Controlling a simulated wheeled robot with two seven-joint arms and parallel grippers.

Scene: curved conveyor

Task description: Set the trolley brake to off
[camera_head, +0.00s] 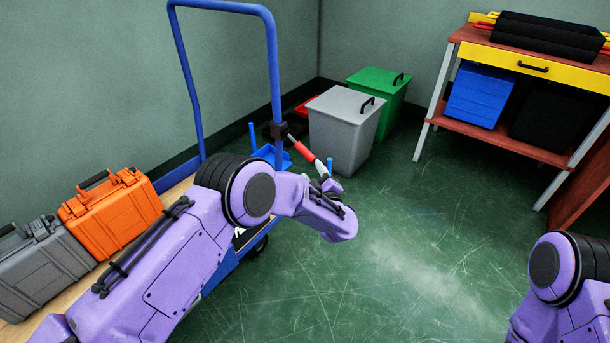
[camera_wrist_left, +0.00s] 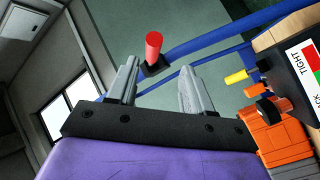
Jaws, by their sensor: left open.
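The trolley's blue tubular handle frame (camera_head: 274,75) stands at the left, above its deck. A red-gripped lever (camera_head: 305,150) sticks out from a black bracket (camera_head: 279,130) on the near upright, slanting down to the right. My left gripper (camera_head: 323,178) is at the lever's lower end, partly hidden by my wrist.
An orange case (camera_head: 112,210) and a grey case (camera_head: 42,265) stand at the left. A grey bin (camera_head: 340,135) and a green bin (camera_head: 385,95) stand behind the lever. A workbench (camera_head: 500,150) is at the right. The green floor in the middle is clear.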

